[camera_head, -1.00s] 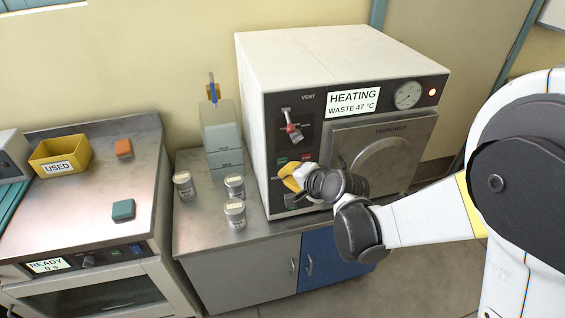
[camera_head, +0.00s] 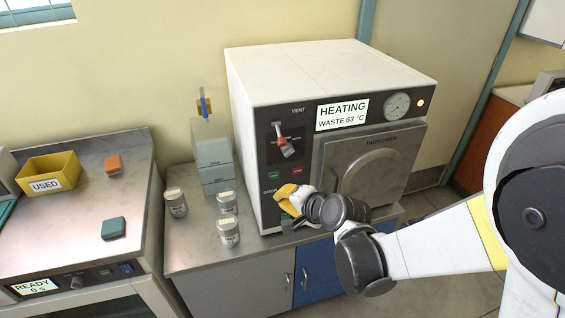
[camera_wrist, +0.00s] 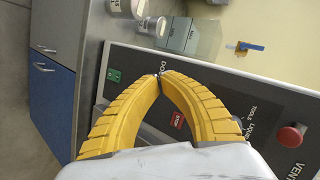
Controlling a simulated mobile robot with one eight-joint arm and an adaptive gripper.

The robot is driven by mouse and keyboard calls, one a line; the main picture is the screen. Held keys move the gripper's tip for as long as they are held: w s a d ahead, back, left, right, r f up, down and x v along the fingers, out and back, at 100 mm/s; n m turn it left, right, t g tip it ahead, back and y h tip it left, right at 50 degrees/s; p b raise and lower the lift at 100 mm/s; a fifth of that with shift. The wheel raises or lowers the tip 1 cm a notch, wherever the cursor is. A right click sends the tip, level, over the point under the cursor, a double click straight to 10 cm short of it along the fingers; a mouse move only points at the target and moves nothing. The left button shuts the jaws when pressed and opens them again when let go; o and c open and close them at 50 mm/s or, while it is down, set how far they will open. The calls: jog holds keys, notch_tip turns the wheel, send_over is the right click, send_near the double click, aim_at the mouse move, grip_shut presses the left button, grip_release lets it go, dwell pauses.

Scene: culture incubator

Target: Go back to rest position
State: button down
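My gripper (camera_head: 287,196) is at the lower part of the control panel on the front of the heating machine (camera_head: 330,70). A red-tipped vent lever (camera_head: 285,147) is above my gripper.
Farther left are a yellow USED bin (camera_head: 65,165), an orange block (camera_head: 113,163) and a teal block (camera_head: 114,228). Open floor lies at lower right.

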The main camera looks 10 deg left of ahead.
jog(key=s+d+r+n+h, duration=0.1)
jog(key=s+d+r+h, duration=0.15)
jog(key=d, duration=0.55)
jog(key=s+d+r+n+h, duration=0.1)
jog(key=s+d+r, duration=0.3)
jog(key=d, duration=0.5)
jog(key=s+d+r+n+h, duration=0.2)
jog(key=s+d+r, duration=0.1)
jog(key=d, duration=0.5)
jog(key=s+d+n+h, duration=0.1)
jog(key=s+d+h, duration=0.2)
jog(key=s+d, duration=0.5)
jog(key=shift+s+d, duration=0.3)
jog(key=shift+s, duration=0.1)
